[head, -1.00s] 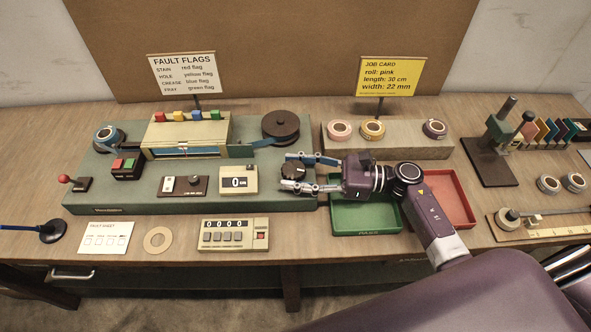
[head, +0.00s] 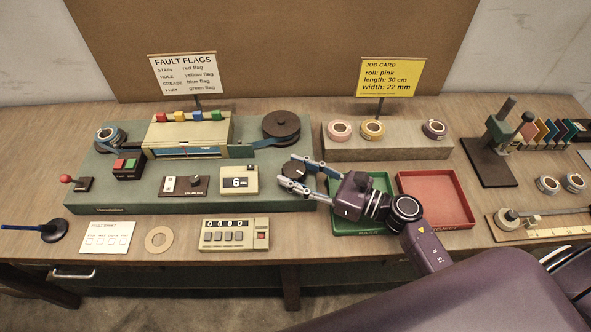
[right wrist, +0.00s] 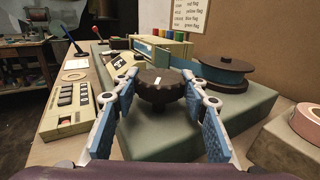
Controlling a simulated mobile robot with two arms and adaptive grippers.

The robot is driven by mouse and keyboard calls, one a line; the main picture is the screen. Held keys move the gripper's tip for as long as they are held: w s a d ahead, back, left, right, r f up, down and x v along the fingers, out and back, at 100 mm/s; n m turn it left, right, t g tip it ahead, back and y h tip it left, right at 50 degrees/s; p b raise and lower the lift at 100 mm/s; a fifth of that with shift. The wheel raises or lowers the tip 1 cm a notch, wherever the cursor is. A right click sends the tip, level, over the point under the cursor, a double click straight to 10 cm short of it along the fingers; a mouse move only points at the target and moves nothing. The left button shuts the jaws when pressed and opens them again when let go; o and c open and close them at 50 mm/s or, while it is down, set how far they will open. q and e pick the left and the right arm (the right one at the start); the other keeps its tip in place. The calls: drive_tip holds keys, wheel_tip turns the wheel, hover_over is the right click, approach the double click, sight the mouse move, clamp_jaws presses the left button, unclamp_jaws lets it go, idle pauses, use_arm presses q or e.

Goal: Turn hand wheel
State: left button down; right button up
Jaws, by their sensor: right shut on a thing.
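The hand wheel (head: 294,171) is a dark, knurled knob with a pale mark on top, at the right end of the green machine base (head: 120,199). It also shows in the middle of the right wrist view (right wrist: 160,85). My right gripper (head: 291,172) is shut on the wheel, with one finger on each side of its rim. The fingers partly cover the rim in the head view. A small counter (head: 239,182) left of the wheel shows 6. My left gripper is not in view.
A dark reel (head: 281,126) stands behind the wheel. A green tray (head: 350,228) lies under my right wrist, with a red tray (head: 436,197) to its right. A keypad box (head: 235,234) stands in front of the base. A tape-roll block (head: 390,150) stands behind the trays.

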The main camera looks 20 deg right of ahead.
drive_tip(key=m+t+h, duration=0.2)
drive_tip(key=h, duration=0.1)
drive_tip(key=m+t+h, duration=0.2)
drive_tip(key=h, duration=0.1)
drive_tip(key=shift+s+a+m, duration=0.1)
drive_tip(key=shift+m, duration=0.3)
drive_tip(key=shift+h, duration=0.5)
drive_tip(key=o, duration=1.2)
drive_tip(key=shift+s, duration=0.1)
drive_tip(key=shift+s, duration=0.3)
drive_tip(key=v, duration=1.1)
drive_tip(key=shift+d, duration=0.2)
